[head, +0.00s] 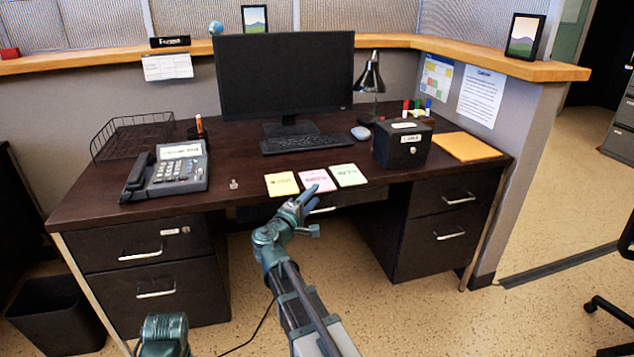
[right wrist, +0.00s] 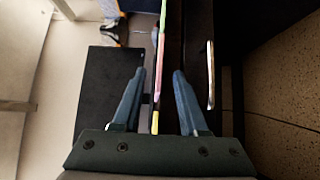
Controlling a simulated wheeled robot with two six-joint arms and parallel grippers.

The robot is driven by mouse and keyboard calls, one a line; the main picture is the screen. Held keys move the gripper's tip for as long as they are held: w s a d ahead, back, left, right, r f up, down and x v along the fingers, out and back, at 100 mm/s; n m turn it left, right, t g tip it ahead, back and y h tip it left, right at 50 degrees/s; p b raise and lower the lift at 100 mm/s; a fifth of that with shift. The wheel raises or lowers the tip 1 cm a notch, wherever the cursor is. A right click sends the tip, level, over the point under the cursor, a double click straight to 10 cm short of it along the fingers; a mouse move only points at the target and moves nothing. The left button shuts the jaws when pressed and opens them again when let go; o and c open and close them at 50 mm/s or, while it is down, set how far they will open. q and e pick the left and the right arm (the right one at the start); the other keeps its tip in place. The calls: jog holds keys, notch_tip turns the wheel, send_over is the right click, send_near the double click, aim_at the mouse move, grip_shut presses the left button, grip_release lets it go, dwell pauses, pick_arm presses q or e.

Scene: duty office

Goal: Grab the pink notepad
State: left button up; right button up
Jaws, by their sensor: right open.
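The pink notepad (head: 317,180) lies flat near the desk's front edge, between a yellow notepad (head: 281,184) and a green notepad (head: 348,174). My right gripper (head: 307,193) is at the front edge, just in front of the pink notepad and partly covering its near side in the head view. In the right wrist view the open right gripper (right wrist: 159,72) has its fingers apart. The notepads show edge-on as a thin strip between them, with a pink part (right wrist: 160,48). I see no contact. My left gripper is not in view.
The dark desk (head: 240,155) holds a phone (head: 178,170), keyboard (head: 307,143), monitor (head: 286,78), mouse (head: 361,133), lamp (head: 370,75) and black box (head: 402,146). A drawer handle (right wrist: 211,75) is close to the right finger in the wrist view.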

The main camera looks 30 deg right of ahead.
aim_at(319, 190)
jog(key=x, duration=0.4)
jog(key=shift+d, duration=0.15)
grip_shut()
